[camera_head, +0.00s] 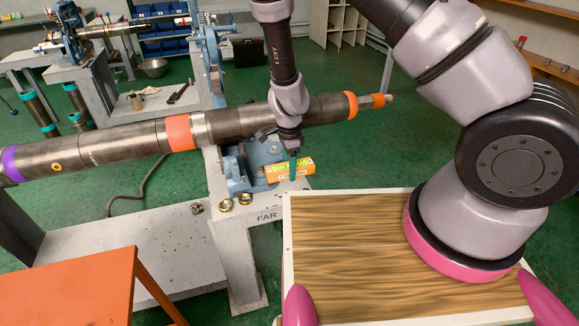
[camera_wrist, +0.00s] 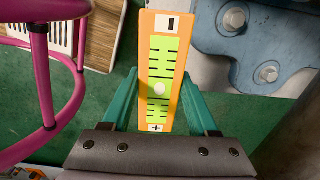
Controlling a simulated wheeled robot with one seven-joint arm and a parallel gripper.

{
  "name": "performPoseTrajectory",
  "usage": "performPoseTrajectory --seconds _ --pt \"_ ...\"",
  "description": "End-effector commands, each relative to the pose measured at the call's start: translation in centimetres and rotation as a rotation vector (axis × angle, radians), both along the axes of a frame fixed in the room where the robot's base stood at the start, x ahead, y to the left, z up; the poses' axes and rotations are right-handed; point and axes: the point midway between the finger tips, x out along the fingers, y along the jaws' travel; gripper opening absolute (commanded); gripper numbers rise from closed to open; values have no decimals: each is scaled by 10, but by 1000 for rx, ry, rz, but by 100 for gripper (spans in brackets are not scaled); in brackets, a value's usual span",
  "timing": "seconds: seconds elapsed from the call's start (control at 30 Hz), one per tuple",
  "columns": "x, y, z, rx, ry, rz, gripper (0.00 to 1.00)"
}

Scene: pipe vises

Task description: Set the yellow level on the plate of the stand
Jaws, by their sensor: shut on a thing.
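The yellow level (camera_head: 290,171) is an orange-yellow block with a green scale face. It also shows in the wrist view (camera_wrist: 160,60), upright in the picture between two teal fingers. My gripper (camera_head: 293,160) is shut on the level; its fingers flank the level in the wrist view (camera_wrist: 160,95). In the head view the level appears over the right part of the stand's pale plate (camera_head: 255,211), marked FAR, in front of the blue vise (camera_head: 238,172). In the wrist view green floor shows behind the level. I cannot tell whether it touches the plate.
A long pipe (camera_head: 245,122) with orange bands runs through the vise, just behind my gripper. A wood-topped table (camera_head: 350,240) stands at front right, an orange table (camera_head: 75,290) at front left.

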Motion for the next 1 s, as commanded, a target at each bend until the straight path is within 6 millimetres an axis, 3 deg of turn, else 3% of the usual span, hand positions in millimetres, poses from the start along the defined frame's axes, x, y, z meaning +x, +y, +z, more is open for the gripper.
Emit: performPoseTrajectory --seconds 0.7,1.0 --pt "0 0 -66 1 1 -7 0" --pt "0 0 -80 0 0 -4 0"
